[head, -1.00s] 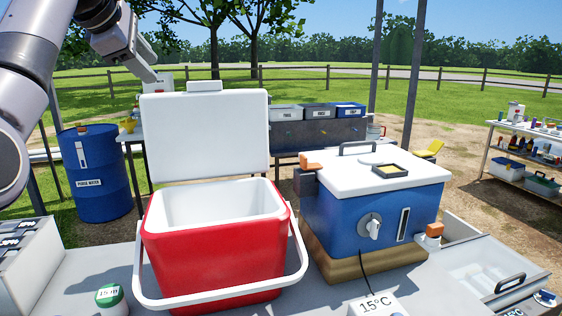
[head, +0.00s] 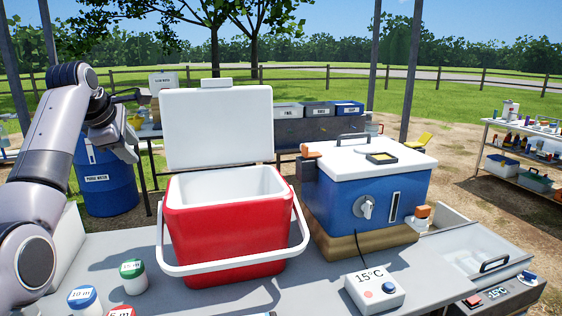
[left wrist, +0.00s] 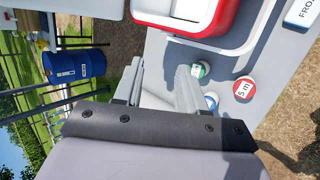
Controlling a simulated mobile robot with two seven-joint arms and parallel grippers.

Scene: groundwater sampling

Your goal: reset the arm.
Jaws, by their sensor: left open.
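My left arm comes in from the left in the head view. Its gripper (head: 126,147) hangs in the air left of the red cooler's raised lid, in front of the blue drum. In the left wrist view the two fingers (left wrist: 158,75) stand apart with nothing between them, so the gripper is open and empty. My right gripper is in neither view.
The open, empty-looking red cooler (head: 230,232) stands on the grey table (head: 325,290). Capped jars (head: 133,275) stand at front left. A blue lidded box (head: 365,190) and a 15°C display (head: 374,290) are to the right. A blue drum (head: 104,180) stands behind.

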